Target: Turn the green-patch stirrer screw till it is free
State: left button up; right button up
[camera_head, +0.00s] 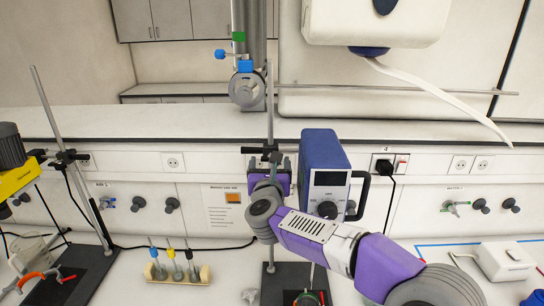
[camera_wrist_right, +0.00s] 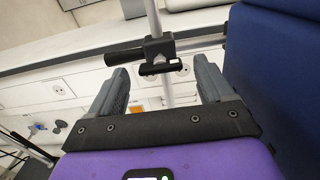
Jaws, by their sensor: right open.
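A green patch (camera_head: 238,36) shows on a grey metal cylinder (camera_head: 255,30) at the top; blue knobs (camera_head: 245,66) sit below it. A blue boxy device (camera_head: 325,165) with a display and dial stands beside the upright rod (camera_head: 270,100). A black clamp (camera_wrist_right: 157,50) grips that rod; I cannot tell which part is the stirrer's screw. My right gripper (camera_head: 268,170) is in front of the rod, just left of the blue device. In the wrist view its fingers (camera_wrist_right: 160,88) are open, with the clamp ahead beyond the gap. My left gripper is not in view.
A yellow device (camera_head: 18,178) on another stand is at the left. A wooden rack (camera_head: 178,275) holds several small coloured-top items. A white box (camera_head: 505,260) stands at the right. The blue device leaves little room on the right gripper's right side.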

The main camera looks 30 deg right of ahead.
jog(key=shift+x, duration=1.35)
jog(key=c, duration=1)
jog(key=shift+c, duration=0.2)
